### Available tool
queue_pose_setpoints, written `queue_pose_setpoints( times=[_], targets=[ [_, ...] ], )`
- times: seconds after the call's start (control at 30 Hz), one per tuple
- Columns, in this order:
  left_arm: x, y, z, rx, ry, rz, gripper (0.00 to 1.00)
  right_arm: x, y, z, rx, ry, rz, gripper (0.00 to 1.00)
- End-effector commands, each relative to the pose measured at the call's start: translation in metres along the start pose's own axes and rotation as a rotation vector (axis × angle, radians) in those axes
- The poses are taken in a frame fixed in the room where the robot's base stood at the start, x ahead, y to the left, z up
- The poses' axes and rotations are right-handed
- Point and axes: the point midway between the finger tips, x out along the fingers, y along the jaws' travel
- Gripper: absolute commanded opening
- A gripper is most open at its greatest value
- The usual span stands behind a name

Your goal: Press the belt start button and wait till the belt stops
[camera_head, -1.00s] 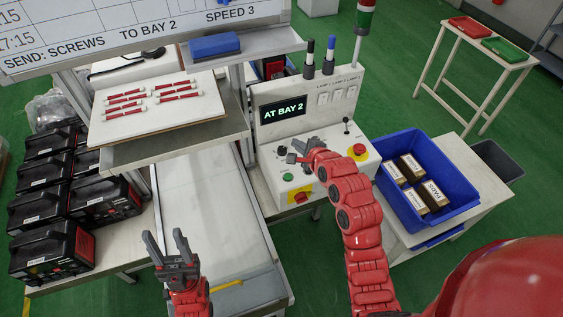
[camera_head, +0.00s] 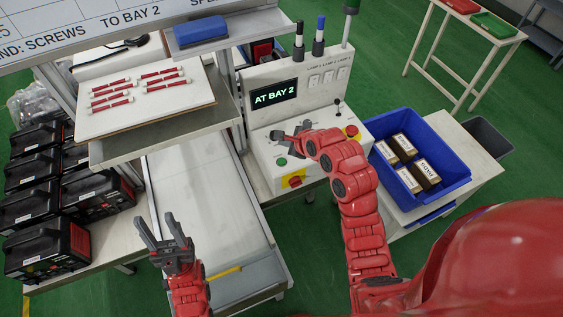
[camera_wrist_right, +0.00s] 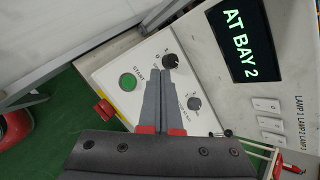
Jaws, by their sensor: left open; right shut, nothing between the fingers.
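The control box carries a green START button (camera_head: 282,161) on its sloped white panel; the button also shows in the right wrist view (camera_wrist_right: 128,82), uncovered. The display (camera_head: 274,95) reads "AT BAY 2". My right gripper (camera_head: 274,135) is shut and empty above the panel, behind the button. In the right wrist view its fingertips (camera_wrist_right: 154,72) lie between the START button and a black knob (camera_wrist_right: 171,62), apart from the button. The belt (camera_head: 205,200) is a pale, bare strip left of the box. My left gripper (camera_head: 154,220) is open and empty over the belt's near left side.
A blue bin (camera_head: 453,180) with several boxes stands at right. A shelf board (camera_head: 120,128) with red-and-white items overhangs the belt. Black cases (camera_head: 42,240) fill the left.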

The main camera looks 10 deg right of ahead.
Motion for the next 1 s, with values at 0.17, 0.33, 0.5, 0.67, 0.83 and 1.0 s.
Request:
queue_pose_setpoints(
  times=[0.17,0.33,0.5,0.67,0.83,1.0],
  targets=[
    [-0.023,0.001,0.004,0.000,0.000,0.000,0.50,0.021,0.017,-0.016,-0.002,0.003,0.004,0.00],
    [-0.038,0.002,0.006,0.000,0.000,0.000,0.50,0.037,0.027,-0.028,0.002,0.003,0.002,0.00],
    [-0.040,0.002,0.007,0.000,0.000,0.000,0.50,0.048,0.036,-0.035,0.003,0.001,0.005,0.00],
    [-0.040,0.002,0.007,0.000,0.000,0.000,0.50,0.050,0.037,-0.037,0.000,0.002,0.003,0.00],
    [-0.040,0.002,0.007,0.000,0.000,0.000,0.50,0.050,0.037,-0.037,-0.001,0.002,0.002,0.00],
    [-0.040,0.002,0.007,0.000,0.000,0.000,0.50,0.050,0.037,-0.037,-0.001,0.002,0.001,0.00]
  ],
)
